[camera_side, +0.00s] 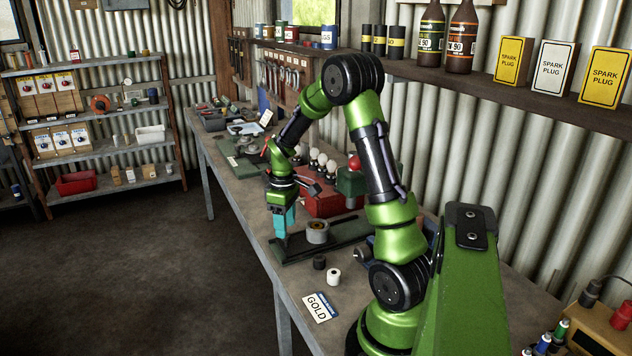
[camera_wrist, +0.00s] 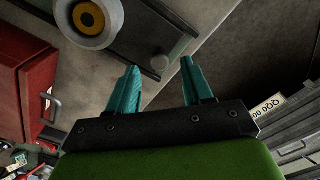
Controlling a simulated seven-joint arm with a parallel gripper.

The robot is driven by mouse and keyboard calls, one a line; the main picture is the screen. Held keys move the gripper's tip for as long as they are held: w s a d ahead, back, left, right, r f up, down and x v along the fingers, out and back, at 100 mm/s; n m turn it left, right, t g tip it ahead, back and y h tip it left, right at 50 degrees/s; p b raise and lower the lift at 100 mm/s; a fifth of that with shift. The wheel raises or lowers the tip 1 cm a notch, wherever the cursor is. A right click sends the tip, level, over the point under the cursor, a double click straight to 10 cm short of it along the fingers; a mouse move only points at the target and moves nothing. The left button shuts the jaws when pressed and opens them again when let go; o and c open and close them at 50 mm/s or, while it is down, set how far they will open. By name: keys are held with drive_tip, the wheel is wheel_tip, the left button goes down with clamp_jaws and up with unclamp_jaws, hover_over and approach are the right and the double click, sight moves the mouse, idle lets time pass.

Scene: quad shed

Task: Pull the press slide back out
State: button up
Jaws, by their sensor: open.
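The press slide looks to be the long dark green plate (camera_side: 345,232) on the bench below my gripper (camera_side: 281,234). A round part with a tan centre (camera_side: 318,232) sits on it. In the wrist view the round part (camera_wrist: 92,20) shows at the upper left, with the plate (camera_wrist: 145,38) beside it. A small round grey knob (camera_wrist: 160,62) is at the plate's end. My gripper's two teal fingers (camera_wrist: 159,66) are apart and empty. The knob appears between their tips in that view; I cannot tell the depth. A green block with a red top (camera_side: 351,180) stands behind the plate.
A black cylinder (camera_side: 319,262) and a white roll (camera_side: 333,276) stand in front of the plate. A "GOLD" card (camera_side: 320,307) lies nearer the camera. A red box (camera_side: 322,204) stands behind the plate. The front strip of the bench left of the card is narrow but clear.

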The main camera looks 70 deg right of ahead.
drive_tip(key=shift+f, duration=1.35)
drive_tip(key=shift+c, duration=0.4)
clamp_jaws()
drive_tip(key=shift+w, duration=0.1)
